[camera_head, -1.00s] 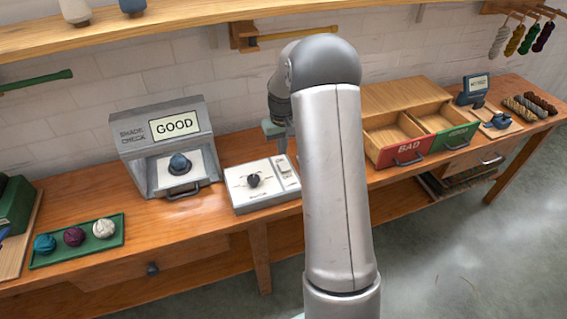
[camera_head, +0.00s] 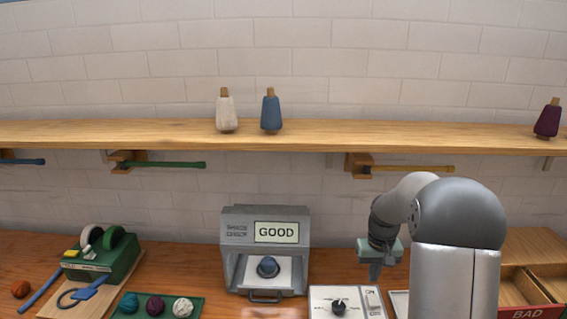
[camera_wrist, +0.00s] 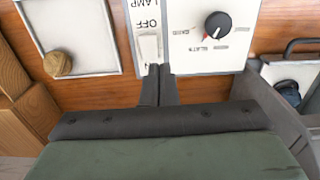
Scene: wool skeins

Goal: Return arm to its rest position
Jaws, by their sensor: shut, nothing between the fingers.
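My gripper (camera_head: 375,270) hangs fingers-down above the right part of the white control box (camera_head: 326,296), in front of the wall. In the wrist view my gripper (camera_wrist: 160,72) has its two dark fingers together with nothing between them. The fingertips appear near the lamp switch (camera_wrist: 149,46), marked OFF; I cannot tell whether they touch it. My grey arm stands at the right in the head view and hides part of the bench behind it.
The shade check box (camera_head: 265,232) reads GOOD and holds a blue ball (camera_head: 267,267). A green tray (camera_head: 197,305) of wool balls and a green tape dispenser (camera_head: 118,262) stand left. The BAD drawer (camera_head: 524,313) is right. A shelf (camera_head: 330,132) runs above.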

